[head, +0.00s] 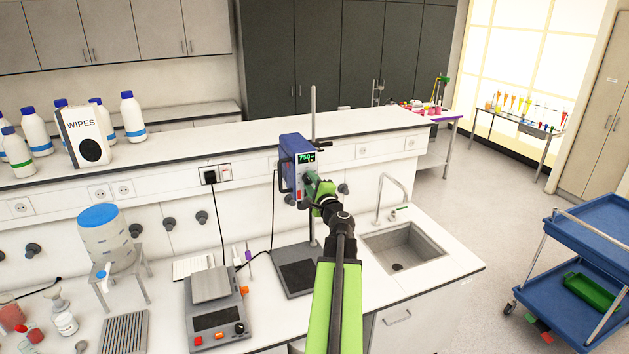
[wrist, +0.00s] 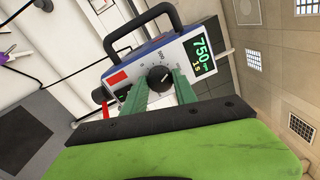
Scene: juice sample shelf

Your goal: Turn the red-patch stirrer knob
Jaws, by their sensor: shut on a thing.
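The overhead stirrer (head: 291,150) is a blue and grey unit on an upright rod above the bench, with a green display reading 750. In the wrist view its front panel carries a red patch (wrist: 117,78) and a black knob (wrist: 158,76) with a pale pointer mark. My gripper (head: 311,181) reaches the stirrer's front from the near side. In the wrist view the green fingers of my gripper (wrist: 160,82) are shut on the knob, one on each side. In the head view the gripper hides the knob.
A sink (head: 402,247) with a tap is to the right. A raised ledge (head: 215,165) with bottles runs behind. A blue cart (head: 575,275) stands at the far right.

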